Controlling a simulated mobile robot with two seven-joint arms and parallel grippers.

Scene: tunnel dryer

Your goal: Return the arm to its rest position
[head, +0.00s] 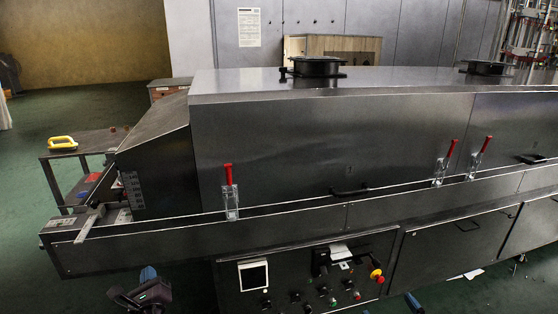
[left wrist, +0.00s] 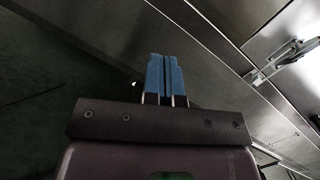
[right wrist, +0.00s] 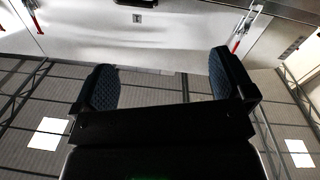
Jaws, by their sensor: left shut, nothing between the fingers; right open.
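My left gripper (head: 148,275) is low at the left in the head view, in front of the dryer's lower edge. In the left wrist view its blue fingertips (left wrist: 166,76) are together with nothing between them. My right gripper shows in the right wrist view (right wrist: 165,88) with its dark padded fingers wide apart and empty. In the head view only a small blue tip (head: 413,302) shows at the bottom edge, to the right of the control panel. The tunnel dryer (head: 300,140) is a long dark metal housing across the view.
The dryer has red-handled latches (head: 229,185) along its front and a control panel (head: 310,280) below with a red button. A side table (head: 80,150) with a yellow-handled item (head: 62,142) stands at the left. Open green floor (head: 60,110) lies beyond it.

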